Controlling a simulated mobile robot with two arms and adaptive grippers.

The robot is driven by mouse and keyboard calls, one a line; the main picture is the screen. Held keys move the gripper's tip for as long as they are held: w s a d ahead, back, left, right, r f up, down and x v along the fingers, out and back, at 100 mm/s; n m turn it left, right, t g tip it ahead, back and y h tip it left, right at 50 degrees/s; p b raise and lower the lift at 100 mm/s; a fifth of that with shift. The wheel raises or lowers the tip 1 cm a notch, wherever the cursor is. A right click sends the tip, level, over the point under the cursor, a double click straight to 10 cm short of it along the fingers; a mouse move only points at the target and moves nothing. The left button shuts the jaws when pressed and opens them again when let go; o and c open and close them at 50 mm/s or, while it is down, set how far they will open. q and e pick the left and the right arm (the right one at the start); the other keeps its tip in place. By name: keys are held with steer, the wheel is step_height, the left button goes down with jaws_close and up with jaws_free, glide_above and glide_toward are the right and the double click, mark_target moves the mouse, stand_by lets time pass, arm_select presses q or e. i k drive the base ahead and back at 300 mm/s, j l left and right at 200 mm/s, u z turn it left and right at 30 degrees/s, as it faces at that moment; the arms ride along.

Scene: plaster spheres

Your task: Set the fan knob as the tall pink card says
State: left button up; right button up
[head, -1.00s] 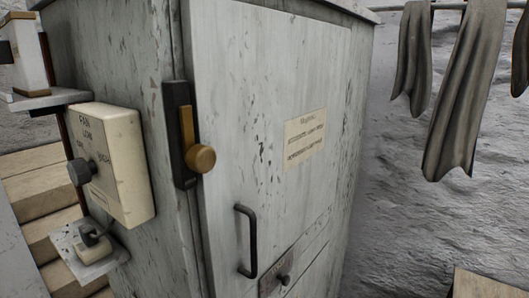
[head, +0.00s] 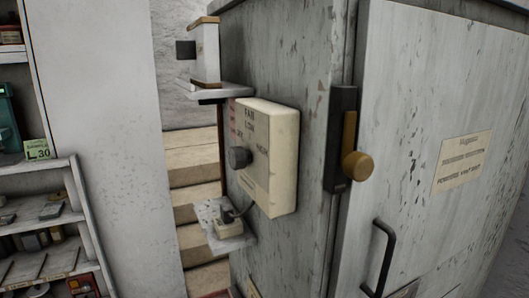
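The fan control is a cream box (head: 280,150) on the left side of a worn grey cabinet, in the middle of the head view. Its face reads FAN, with LOW above the knob and what looks like HIGH to the right. The dark round fan knob (head: 239,157) sticks out from that face, seen at a slant. I cannot tell which mark it points to. I see no tall pink card clearly. Neither of my grippers is in view.
The cabinet door (head: 420,120) has a brass-knobbed latch (head: 355,165) and a dark handle (head: 380,255). A small ledge (head: 208,90) juts above the fan box. Shelves (head: 85,200) at left carry a green card (head: 37,150).

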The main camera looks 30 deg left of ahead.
mark_target(239, 158)
steer(key=k+j+u, duration=0.1)
steer(key=j, duration=0.25)
steer(key=k+j, duration=0.15)
steer(key=j, duration=0.2)
steer(key=k+j+u, duration=0.15)
steer(key=j, duration=0.55)
steer(key=k+u, duration=0.05)
